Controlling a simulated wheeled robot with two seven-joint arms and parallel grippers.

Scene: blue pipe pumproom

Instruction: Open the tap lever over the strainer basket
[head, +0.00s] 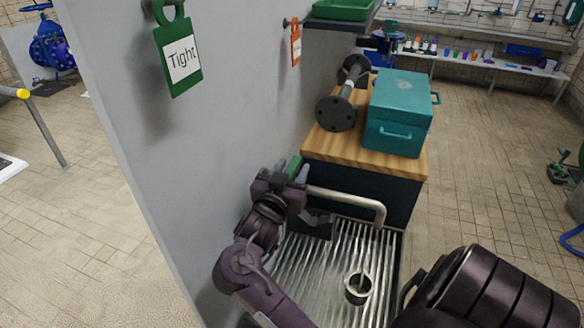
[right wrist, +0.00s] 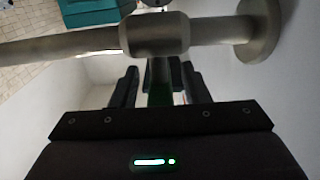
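The tap's metal spout (head: 345,197) comes out from the grey wall and bends down over the ribbed metal drain tray. The strainer basket (head: 358,288), a small round metal cup, sits on that tray. The tap's green lever (head: 294,167) shows just above my right gripper (head: 300,178), close to the wall. In the right wrist view the tap body (right wrist: 155,35) crosses in front of my right gripper (right wrist: 160,88). The green lever (right wrist: 160,95) lies between its two dark fingers, with small gaps on either side, so the gripper looks open around it. My left gripper is out of view.
A wooden-topped cabinet (head: 340,150) stands behind the tray, with a teal toolbox (head: 400,115) and a dark flanged pipe piece (head: 345,95) on it. A green "Tight" tag (head: 178,58) and an orange tag (head: 296,45) hang on the wall.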

